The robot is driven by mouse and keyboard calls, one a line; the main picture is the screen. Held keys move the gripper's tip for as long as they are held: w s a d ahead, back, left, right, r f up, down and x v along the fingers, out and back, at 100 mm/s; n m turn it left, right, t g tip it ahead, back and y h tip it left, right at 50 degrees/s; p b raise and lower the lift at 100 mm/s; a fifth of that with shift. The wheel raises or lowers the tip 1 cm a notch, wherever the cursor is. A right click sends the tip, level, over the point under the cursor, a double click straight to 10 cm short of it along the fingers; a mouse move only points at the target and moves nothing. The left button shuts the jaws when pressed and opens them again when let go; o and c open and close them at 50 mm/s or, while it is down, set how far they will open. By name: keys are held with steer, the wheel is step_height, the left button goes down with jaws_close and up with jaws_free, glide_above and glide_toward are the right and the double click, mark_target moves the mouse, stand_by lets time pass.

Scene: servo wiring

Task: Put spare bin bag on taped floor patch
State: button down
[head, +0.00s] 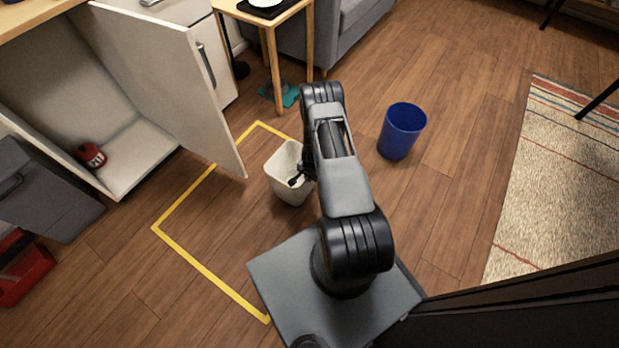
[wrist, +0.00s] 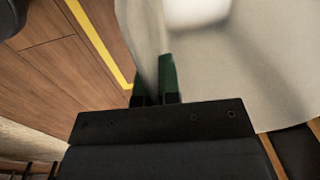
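The taped floor patch is outlined in yellow tape (head: 208,274) on the wooden floor; my base and arm cover part of it. A white bin (head: 286,188) is at its upper right side, partly behind my arm. My gripper (head: 299,179) is at the bin's right rim. In the wrist view my gripper's green fingertips (wrist: 159,77) sit close together on either side of the bin's thin wall (wrist: 147,40), apparently shut on it. Whether the bin touches the floor I cannot tell. I cannot pick out a spare bin bag for certain.
A blue bin (head: 401,132) stands to the right. The open cabinet door (head: 165,80) reaches over the tape's left edge; a red item (head: 91,155) lies inside the cabinet. A teal item (head: 288,96) lies under the small table. A striped rug (head: 560,190) is at right.

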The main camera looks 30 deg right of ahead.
steer(key=shift+f, duration=0.15)
steer(key=c, duration=1.3)
jaws_free()
